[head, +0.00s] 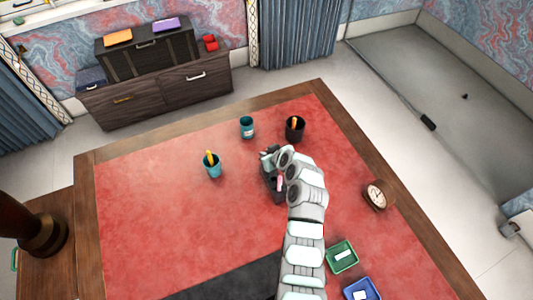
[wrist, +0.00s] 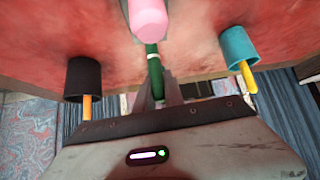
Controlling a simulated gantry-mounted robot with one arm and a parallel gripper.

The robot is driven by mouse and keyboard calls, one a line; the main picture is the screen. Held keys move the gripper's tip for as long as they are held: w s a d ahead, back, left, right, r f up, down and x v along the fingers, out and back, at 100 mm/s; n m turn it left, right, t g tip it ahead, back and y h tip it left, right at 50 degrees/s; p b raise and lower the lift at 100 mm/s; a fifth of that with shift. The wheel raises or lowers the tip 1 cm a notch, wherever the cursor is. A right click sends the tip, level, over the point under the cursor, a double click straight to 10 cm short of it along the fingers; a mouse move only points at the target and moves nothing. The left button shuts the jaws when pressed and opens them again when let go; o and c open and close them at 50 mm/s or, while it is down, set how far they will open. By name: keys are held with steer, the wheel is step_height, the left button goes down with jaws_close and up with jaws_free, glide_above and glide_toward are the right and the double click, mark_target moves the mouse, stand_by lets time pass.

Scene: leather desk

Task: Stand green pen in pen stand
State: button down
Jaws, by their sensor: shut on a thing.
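My gripper (head: 268,160) is over the desk's red leather. In the wrist view its fingers (wrist: 160,92) are shut on the green pen (wrist: 153,66), which has a pale band. A pink rounded piece (wrist: 150,18) lies in line with the pen, nearer the camera; I cannot tell whether it is part of it. The pen is hard to make out in the head view. A teal cup with a pale label (head: 247,130) stands beyond my gripper, with no pen seen in it. I cannot tell from looks alone which cup is the pen stand.
A black cup (head: 294,133) with an orange pen stands right of the labelled cup. Another teal cup (head: 212,171) with a yellow pen stands left. A clock (head: 376,195), green tray (head: 341,257) and blue tray (head: 362,290) are at the right.

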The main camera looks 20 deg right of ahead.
steer(key=shift+f, duration=0.4)
steer(key=c, duration=1.4)
jaws_free()
steer(key=shift+o, duration=0.2)
steer(key=b+v, duration=0.1)
steer(key=v, duration=0.9)
steer(key=shift+s+r, duration=0.25)
steer(key=shift+s, duration=0.1)
